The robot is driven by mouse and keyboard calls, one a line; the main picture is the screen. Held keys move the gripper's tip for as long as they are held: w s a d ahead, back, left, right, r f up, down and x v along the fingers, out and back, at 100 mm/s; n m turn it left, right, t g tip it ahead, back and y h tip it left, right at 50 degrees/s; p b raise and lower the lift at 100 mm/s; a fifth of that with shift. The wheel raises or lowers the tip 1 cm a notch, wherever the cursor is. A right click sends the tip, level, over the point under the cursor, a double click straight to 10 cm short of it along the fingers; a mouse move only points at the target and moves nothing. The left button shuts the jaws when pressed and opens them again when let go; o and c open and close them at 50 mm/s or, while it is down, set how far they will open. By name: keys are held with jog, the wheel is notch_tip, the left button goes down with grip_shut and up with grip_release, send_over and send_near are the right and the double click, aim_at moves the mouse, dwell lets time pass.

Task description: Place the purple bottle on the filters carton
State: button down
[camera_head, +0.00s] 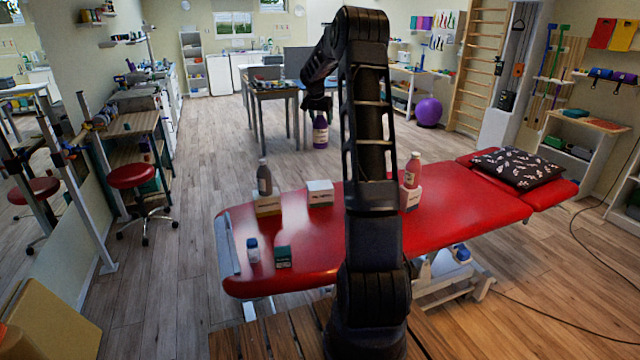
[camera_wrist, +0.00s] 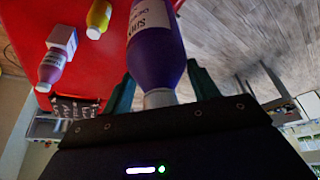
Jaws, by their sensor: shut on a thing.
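The purple bottle (camera_head: 320,132) hangs from my gripper (camera_head: 319,112), beyond the far edge of the red couch and above the floor. In the wrist view the purple bottle (camera_wrist: 155,45), with a white label, is held by its pale neck end between the fingers of my gripper (camera_wrist: 161,92). Three cartons show on the couch: a white one (camera_head: 320,197) with a bare top, a left one (camera_head: 268,207) bearing a brownish bottle (camera_head: 264,181), and a right one (camera_head: 412,198) bearing a pinkish bottle (camera_head: 412,172). The carton labels are too small to read, so I cannot tell which is filters.
The red couch (camera_head: 300,268) also bears a blue-capped white bottle (camera_head: 253,252), a green box (camera_head: 283,257) and a patterned cushion (camera_head: 516,168). A yellow bottle (camera_wrist: 98,18) shows in the wrist view. A table (camera_head: 271,87) stands behind. My arm hides the couch's middle.

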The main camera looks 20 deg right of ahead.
notch_tip(320, 180, down, 20)
jog(key=shift+w+r, duration=0.15)
dwell(0.6)
jog(key=shift+c, duration=2.1)
grip_release()
jog(key=shift+f, duration=0.2)
jog(key=shift+r, duration=0.1)
